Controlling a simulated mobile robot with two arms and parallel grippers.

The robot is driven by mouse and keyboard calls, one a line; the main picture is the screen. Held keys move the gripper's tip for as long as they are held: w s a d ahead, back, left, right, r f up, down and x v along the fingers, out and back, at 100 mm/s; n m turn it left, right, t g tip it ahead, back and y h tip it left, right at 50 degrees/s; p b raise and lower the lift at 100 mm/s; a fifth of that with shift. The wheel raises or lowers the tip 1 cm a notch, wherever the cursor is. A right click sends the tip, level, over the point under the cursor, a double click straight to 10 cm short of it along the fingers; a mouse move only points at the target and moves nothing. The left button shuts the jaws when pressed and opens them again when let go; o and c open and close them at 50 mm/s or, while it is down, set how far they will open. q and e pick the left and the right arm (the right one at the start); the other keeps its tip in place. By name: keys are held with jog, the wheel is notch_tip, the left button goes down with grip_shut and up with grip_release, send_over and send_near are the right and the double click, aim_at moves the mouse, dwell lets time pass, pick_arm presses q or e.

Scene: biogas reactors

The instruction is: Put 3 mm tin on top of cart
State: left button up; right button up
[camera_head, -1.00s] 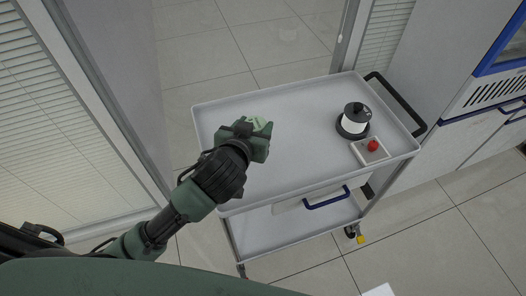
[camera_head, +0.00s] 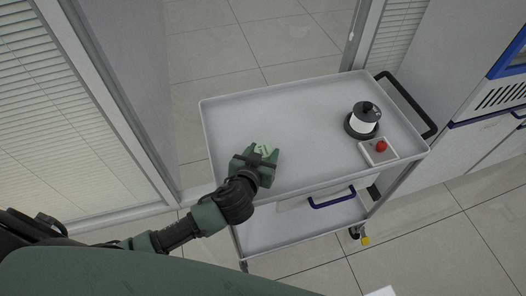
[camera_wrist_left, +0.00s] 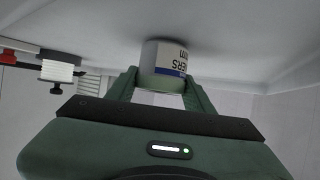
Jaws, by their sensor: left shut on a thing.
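The tin (camera_wrist_left: 163,62) has a white label with a blue band and dark lettering, partly readable as "ERS" and "mm". In the left wrist view it is between the two green fingers of my left gripper (camera_wrist_left: 163,88), which is shut on it. In the head view my left gripper (camera_head: 264,156) is over the left front part of the cart's top tray (camera_head: 305,120), and the tin is mostly hidden by the hand. The tin is at or very close to the tray surface; I cannot tell whether it touches. My right gripper is not in view.
A black-and-white round device (camera_head: 364,121) and a small box with a red button (camera_head: 380,149) stand at the tray's right. The tray has a raised rim. The cart has a lower shelf (camera_head: 290,228) and a black handle (camera_head: 408,104). The tray's middle is clear.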

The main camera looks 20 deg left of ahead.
pick_arm(q)
jog(key=shift+f, duration=0.2)
jog(key=o, duration=1.4)
jog(key=shift+c, duration=0.2)
jog(key=shift+r, duration=0.35)
jog(key=v, duration=0.5)
jog(key=b+v, duration=0.1)
jog(key=v, duration=0.4)
jog(key=shift+s+f, duration=0.1)
jog(key=shift+s, duration=0.25)
jog(key=shift+s+r, duration=0.4)
jog(key=shift+s, duration=0.2)
